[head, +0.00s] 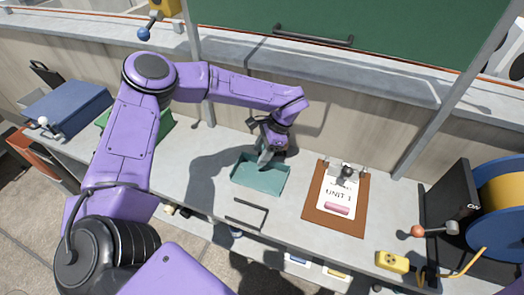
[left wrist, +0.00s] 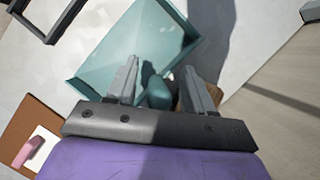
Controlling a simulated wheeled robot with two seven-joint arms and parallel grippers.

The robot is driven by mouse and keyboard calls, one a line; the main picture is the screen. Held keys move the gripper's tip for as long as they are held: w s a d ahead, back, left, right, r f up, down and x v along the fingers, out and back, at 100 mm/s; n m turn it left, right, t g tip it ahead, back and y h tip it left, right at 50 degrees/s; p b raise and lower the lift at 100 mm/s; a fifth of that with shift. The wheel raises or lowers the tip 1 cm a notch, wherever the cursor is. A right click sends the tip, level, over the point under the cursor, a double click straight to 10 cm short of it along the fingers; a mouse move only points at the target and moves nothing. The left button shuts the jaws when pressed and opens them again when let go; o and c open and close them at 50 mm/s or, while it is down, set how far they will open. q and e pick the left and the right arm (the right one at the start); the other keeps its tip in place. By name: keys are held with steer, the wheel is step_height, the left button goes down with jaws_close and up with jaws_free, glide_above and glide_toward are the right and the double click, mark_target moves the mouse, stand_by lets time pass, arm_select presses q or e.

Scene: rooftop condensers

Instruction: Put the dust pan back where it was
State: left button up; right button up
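The teal dust pan (head: 248,182) lies on the grey bench, left of the clipboard. It also shows in the left wrist view (left wrist: 125,50), with its shallow tray beyond my fingers. My left gripper (head: 266,156) reaches down at the pan's back edge. In the left wrist view its two grey fingers (left wrist: 160,80) are apart, with the pan's short teal handle (left wrist: 157,92) between them. Gaps show beside the handle. A small brown piece shows by the right finger; I cannot tell what it is. My right gripper is not in view.
A brown clipboard (head: 313,212) with a paper and pink eraser lies right of the pan. A black handle (head: 246,213) sits at the bench's front. A yellow box (head: 392,261) and cable reel (head: 500,205) stand right; a blue case (head: 68,107) stands left.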

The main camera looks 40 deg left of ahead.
arm_select(q)
steer(key=shift+r, duration=0.1)
steer(key=shift+r, duration=0.2)
steer(key=b+v, duration=0.2)
steer(key=v, duration=0.5)
